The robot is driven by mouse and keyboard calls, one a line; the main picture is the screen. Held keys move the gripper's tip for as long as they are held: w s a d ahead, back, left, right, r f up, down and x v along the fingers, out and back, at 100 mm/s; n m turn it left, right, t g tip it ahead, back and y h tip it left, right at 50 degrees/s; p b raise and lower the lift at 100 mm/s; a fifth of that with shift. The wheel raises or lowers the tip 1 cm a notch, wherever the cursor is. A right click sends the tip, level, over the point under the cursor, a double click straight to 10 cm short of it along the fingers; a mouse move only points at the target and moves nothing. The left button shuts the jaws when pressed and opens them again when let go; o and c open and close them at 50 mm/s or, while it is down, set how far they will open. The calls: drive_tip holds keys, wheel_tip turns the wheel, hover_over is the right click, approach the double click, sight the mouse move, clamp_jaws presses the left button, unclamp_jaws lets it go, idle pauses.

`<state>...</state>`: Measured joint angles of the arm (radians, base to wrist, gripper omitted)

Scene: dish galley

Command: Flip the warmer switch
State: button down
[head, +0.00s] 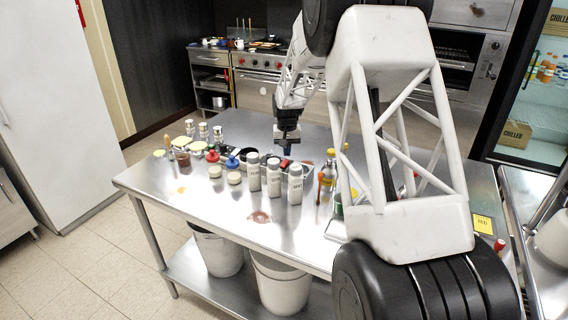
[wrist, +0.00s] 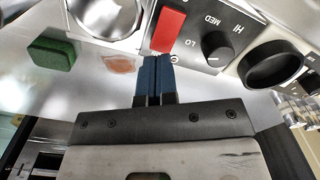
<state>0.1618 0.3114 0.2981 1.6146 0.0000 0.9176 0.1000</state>
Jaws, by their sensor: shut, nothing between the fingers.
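The warmer switch (wrist: 170,30) is a red rocker on a dark grey panel (wrist: 205,22) in the wrist view. The panel also carries a black knob (wrist: 217,46) with LO, MED and HI marks. My gripper (wrist: 157,60) is shut and empty, its blue fingers side by side. Its tips are at the near end of the red switch, over the panel edge; I cannot tell whether they touch. In the head view my gripper (head: 287,143) points down over the steel table, behind the bottles, which partly hide the panel.
Grey-white bottles (head: 273,176) stand just in front of the gripper on the steel table (head: 220,205). Several jars and shakers fill its left part.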

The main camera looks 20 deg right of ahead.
sight(287, 160)
drive_tip(key=shift+f, duration=1.25)
idle(1.2)
drive_tip(key=shift+r, duration=3.55)
